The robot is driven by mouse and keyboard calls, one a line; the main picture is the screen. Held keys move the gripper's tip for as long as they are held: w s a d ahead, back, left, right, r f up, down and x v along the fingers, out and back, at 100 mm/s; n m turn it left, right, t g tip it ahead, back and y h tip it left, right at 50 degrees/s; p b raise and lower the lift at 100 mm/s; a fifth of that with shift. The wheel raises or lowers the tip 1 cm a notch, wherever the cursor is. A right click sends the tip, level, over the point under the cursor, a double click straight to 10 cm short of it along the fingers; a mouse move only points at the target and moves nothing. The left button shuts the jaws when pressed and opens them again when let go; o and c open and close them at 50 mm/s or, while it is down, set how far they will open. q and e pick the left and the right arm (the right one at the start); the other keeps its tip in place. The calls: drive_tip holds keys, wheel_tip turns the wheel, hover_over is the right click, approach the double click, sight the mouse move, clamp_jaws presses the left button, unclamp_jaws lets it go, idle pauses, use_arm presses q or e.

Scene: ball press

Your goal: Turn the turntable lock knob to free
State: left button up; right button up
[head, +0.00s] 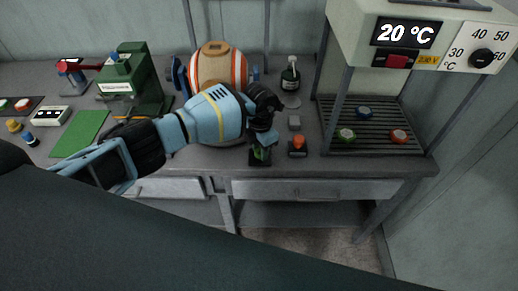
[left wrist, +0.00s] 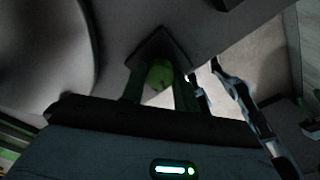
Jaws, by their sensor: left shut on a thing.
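The green knob (head: 259,154) stands on a small dark square base near the front edge of the workbench, below the orange-and-white ball (head: 217,66). My left gripper (head: 262,145) reaches down over it and is shut on it. In the left wrist view the green knob (left wrist: 158,75) sits between the two fingers, above its dark base. The fingers and wrist hide part of the knob, so I cannot read its angle or any marking. My right gripper does not show in the head view.
An orange button (head: 298,145) on a dark base stands just right of the knob. A dark bottle (head: 290,77) stands behind. At right is a heater unit (head: 408,48) reading 20 °C, above a slatted rack (head: 380,112). A green machine (head: 133,80) stands at left.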

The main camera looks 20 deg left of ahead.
use_arm(q)
drive_tip(key=shift+r+n, duration=0.15)
drive_tip(key=shift+n, duration=1.15)
drive_tip(key=shift+p, duration=0.3)
drive_tip(key=o, duration=1)
drive_tip(key=shift+r, duration=3.85)
